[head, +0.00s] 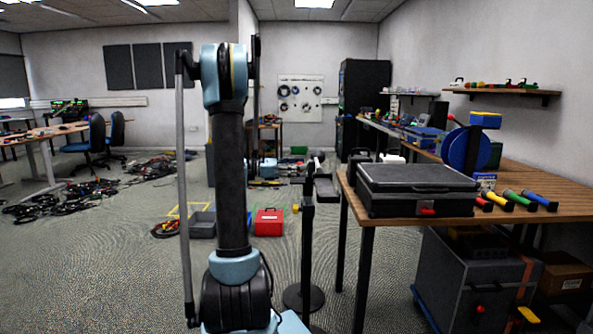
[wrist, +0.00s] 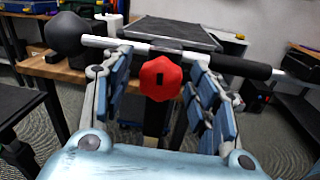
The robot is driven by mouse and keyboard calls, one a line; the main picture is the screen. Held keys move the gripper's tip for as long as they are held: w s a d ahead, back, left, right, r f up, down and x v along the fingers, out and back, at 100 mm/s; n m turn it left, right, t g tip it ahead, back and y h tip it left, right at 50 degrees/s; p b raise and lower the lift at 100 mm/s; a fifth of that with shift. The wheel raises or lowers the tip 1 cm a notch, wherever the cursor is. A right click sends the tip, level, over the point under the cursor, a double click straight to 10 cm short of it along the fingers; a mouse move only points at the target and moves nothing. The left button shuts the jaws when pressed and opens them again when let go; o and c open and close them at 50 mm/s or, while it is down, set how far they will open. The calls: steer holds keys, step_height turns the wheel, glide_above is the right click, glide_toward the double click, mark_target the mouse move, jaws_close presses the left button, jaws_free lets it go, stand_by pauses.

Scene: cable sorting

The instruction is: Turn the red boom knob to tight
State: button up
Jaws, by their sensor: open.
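No touch shows. The rod has a black ball-shaped end (wrist: 67,33) at left and a black sleeve (wrist: 240,67) at right. In the head view a black stand pole (head: 307,240) rises beside my arm; I cannot make out the knob there.
A wooden table (head: 375,213) at right carries a black case (head: 416,190), coloured-handled tools and a blue reel (head: 466,150). A red box (head: 268,222) and grey bins lie on the floor behind the stand. Cables lie heaped at left. Open carpet is at front left.

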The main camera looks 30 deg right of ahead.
steer(key=c, duration=1.1)
steer(key=shift+m, duration=0.5)
steer(key=o, duration=1.1)
